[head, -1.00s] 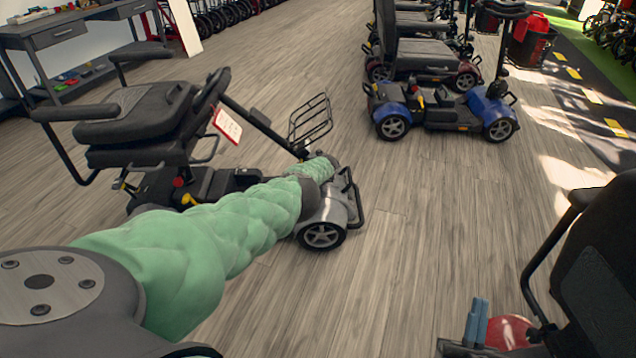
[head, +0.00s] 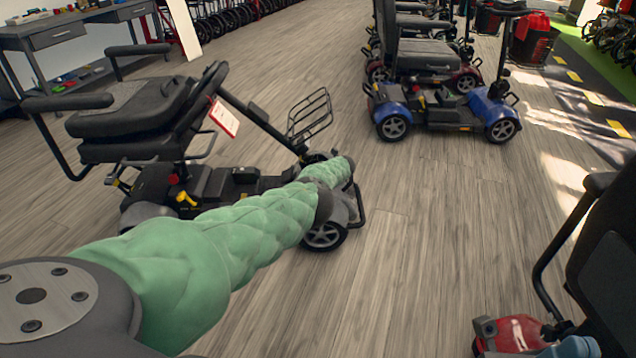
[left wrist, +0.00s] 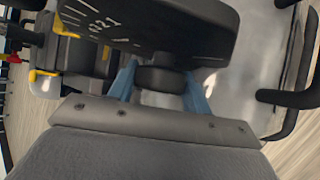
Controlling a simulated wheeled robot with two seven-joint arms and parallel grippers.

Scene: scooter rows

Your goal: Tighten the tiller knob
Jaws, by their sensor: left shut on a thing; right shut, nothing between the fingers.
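The tiller knob (left wrist: 160,80) is a dark round knob in the left wrist view, below a black panel with white markings (left wrist: 150,25). My left gripper (left wrist: 162,92) has its blue fingers on either side of the knob and is shut on it. In the head view the grey scooter (head: 205,185) stands at left, its black tiller (head: 255,118) sloping down to the front end. My green-sleeved left arm reaches there and hides the knob and left gripper. My right gripper (head: 575,347) shows only partly at the bottom right, shut and empty.
A blue scooter (head: 440,110) stands farther back, with more scooters behind it. A dark seat (head: 605,275) and a red part (head: 510,333) are close at the lower right. A grey workbench (head: 80,35) stands at the back left. The wood floor (head: 430,230) between is clear.

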